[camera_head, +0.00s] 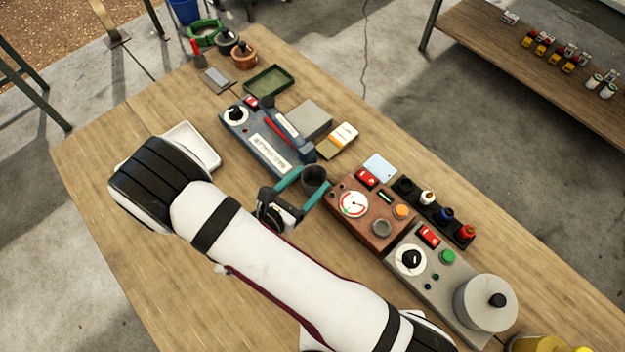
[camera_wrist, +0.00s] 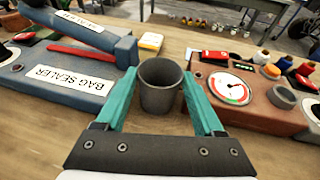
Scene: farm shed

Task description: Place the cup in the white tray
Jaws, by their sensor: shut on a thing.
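The cup (camera_wrist: 159,98) is dark grey, round and open at the top. It stands upright between the two teal fingers of my gripper (camera_wrist: 160,92) in the wrist view. In the head view the cup (camera_head: 314,178) shows between the fingers of my gripper (camera_head: 302,188), between the blue bag sealer and the brown control box. My gripper is shut on the cup. I cannot tell whether the cup's base touches the table. The white tray (camera_head: 204,150) lies at the left of the table in the head view, partly hidden behind my arm.
The blue bag sealer (camera_head: 259,143) is close on one side of the cup and the brown control box (camera_head: 372,209) on the other. A grey unit with a round drum (camera_head: 486,299) stands farther right. A green tray (camera_head: 268,81) lies toward the back. Bare wood lies around the white tray.

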